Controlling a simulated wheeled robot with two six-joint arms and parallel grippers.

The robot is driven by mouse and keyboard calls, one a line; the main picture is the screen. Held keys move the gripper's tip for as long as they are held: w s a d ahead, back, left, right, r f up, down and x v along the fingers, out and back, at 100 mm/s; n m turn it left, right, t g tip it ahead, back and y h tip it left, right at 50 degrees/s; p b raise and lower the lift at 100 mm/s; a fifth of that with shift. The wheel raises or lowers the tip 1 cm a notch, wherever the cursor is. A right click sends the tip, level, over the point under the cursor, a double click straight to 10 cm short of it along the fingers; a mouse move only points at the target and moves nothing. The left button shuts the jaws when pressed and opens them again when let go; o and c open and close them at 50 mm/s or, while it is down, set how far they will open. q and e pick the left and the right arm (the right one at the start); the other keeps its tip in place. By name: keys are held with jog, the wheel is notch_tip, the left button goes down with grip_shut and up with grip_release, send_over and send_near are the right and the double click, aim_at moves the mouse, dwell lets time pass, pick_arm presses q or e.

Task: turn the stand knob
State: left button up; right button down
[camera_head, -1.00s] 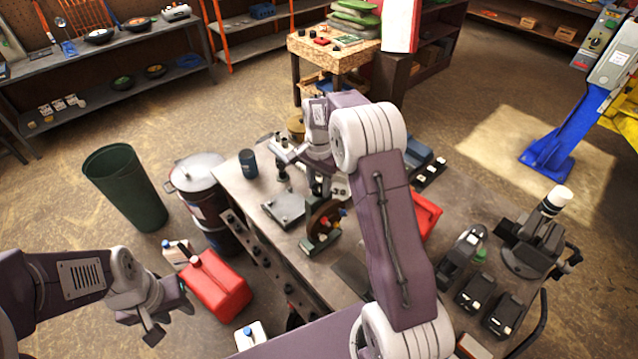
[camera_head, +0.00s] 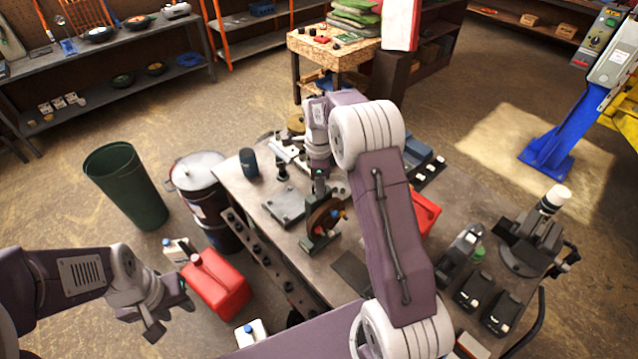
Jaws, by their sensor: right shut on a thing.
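My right gripper (camera_head: 319,189) points down over the workbench (camera_head: 352,268), just above the small stand with a brown wheel and a dark green base (camera_head: 316,242). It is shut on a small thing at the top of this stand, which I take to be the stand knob. The fingertips and the knob are mostly hidden and too small to make out clearly. Small red, yellow and blue parts show beside the wheel. My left gripper (camera_head: 170,318) hangs away from the bench at lower left; its jaws are too unclear to judge.
A flat metal plate (camera_head: 286,206) and a dark blue cup (camera_head: 249,163) are on the bench. Red jerry can (camera_head: 216,284), lidded drum (camera_head: 199,172) and green bin (camera_head: 127,187) stand to the left. Black tools crowd the bench's right end.

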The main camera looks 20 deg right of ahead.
jog(key=shift+w+r+m, duration=0.1)
jog(key=shift+m, duration=0.6)
jog(key=c, duration=0.9)
grip_release()
notch_tip(320, 180, up, 9)
jog(key=b, duration=0.2)
jog(key=shift+b, duration=0.35)
